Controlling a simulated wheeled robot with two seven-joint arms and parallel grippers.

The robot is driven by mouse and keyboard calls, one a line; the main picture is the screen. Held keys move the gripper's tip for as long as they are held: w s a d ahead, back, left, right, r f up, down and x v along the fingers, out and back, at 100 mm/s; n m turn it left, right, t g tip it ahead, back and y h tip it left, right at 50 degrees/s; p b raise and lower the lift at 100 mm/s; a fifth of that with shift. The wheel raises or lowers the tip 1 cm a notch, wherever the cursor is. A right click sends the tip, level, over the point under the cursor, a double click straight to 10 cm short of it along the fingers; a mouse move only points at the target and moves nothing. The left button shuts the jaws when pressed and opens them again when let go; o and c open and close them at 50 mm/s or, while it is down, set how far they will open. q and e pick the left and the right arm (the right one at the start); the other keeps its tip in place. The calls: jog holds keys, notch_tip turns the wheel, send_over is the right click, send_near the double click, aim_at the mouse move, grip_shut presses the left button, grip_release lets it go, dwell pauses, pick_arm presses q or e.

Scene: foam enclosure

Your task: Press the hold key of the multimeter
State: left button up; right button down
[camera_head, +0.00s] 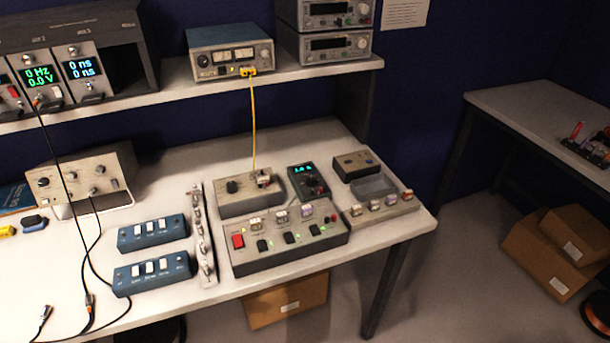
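A small dark handheld meter with a lit cyan display, which looks like the multimeter (309,182), lies on the bench towards its right side. Neither of my grippers shows in the head view.
A grey switch panel (288,248) stands in front of the meter. The beige box (250,193) is left of it, with a yellow cable (253,120) rising to the shelf (310,78). A dark box (355,166) is right. Blue switch boxes (153,233) stand left.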

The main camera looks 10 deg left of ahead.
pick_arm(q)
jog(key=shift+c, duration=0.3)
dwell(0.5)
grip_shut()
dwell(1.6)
